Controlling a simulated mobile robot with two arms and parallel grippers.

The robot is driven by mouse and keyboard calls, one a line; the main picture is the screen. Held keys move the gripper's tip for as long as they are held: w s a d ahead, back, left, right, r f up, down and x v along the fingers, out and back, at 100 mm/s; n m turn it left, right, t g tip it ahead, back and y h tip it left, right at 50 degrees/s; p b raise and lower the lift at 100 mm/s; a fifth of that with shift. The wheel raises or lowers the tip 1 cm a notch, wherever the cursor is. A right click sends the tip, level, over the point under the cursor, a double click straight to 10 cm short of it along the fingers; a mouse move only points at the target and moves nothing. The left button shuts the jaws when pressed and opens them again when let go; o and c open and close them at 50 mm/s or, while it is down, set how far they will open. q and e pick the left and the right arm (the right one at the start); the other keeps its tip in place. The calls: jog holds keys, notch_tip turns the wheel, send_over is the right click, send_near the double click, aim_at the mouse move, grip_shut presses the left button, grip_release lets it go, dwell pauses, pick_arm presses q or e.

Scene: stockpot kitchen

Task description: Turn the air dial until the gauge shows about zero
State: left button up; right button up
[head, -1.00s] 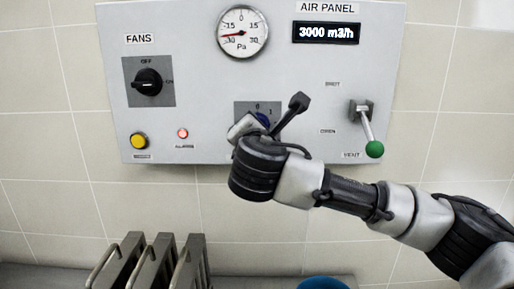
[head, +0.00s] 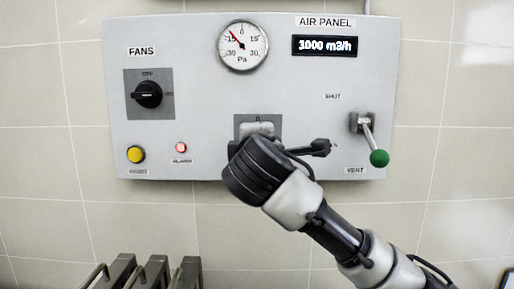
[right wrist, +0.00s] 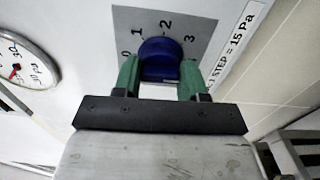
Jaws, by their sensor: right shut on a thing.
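The air dial (right wrist: 160,52) is a blue knob on a grey plate numbered 0 to 3, in the right wrist view. My right gripper (right wrist: 159,77) is shut on it, one green finger on each side. Which number the dial points to is hard to tell. In the head view my right wrist hides the dial, and only part of its plate (head: 243,122) shows. The round gauge (head: 257,51) has its red needle pointing up and left, near the left 15, left of the top 0. A label by the dial (right wrist: 236,42) reads "1 STEP = 15 Pa". My left gripper is out of view.
The panel also carries a black FANS knob (head: 148,94), a yellow button (head: 135,154), a lit red lamp (head: 181,147) and a display (head: 325,45) in m3/h. A lever with a green ball (head: 379,158) hangs right of my wrist. Metal racks (head: 155,272) stand lower left.

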dwell(0.3)
jog(key=o, duration=0.9)
jog(key=shift+d, duration=0.1)
jog(key=s+b, duration=0.3)
jog(key=s, duration=0.8)
jog(key=shift+w, duration=0.1)
